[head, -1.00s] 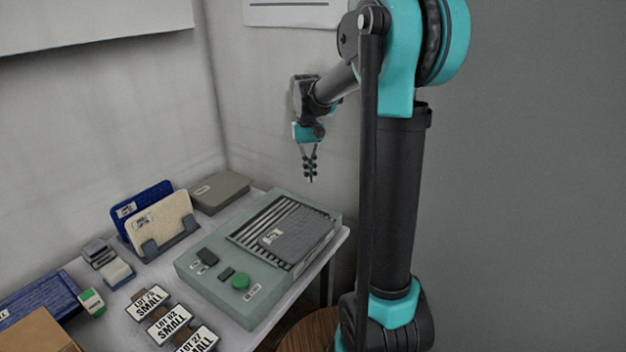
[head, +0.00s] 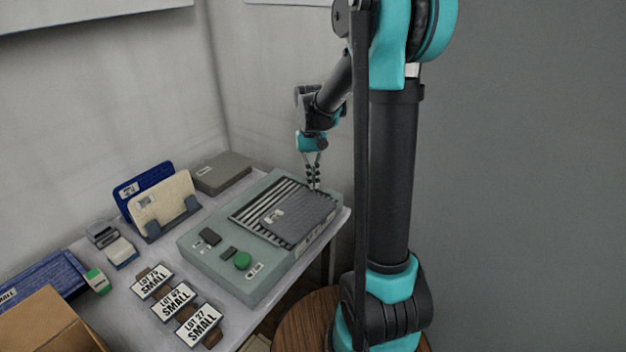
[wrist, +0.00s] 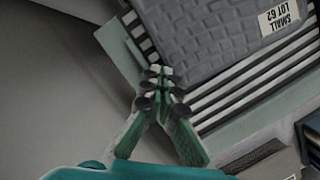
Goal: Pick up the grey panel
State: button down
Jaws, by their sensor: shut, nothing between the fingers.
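The grey panel (head: 297,214) lies flat on the striped slatted bed of a grey-green machine (head: 222,266) on the table. It has a textured top and a white label, which reads "SMALL LOT 62" in the wrist view (wrist: 215,32). My gripper (head: 314,186) points down just above the far right part of the machine, by the panel's far edge. In the wrist view my gripper (wrist: 160,74) has its fingertips together and empty, close to the panel's edge. I cannot tell whether they touch it.
A rack (head: 172,226) holds a cream panel (head: 163,199) and a blue panel (head: 130,190). A grey box (head: 222,173) sits behind. A cardboard box (head: 45,325) is at lower left. Walls close off the back.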

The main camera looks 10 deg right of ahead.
jog(key=shift+s, duration=1.5)
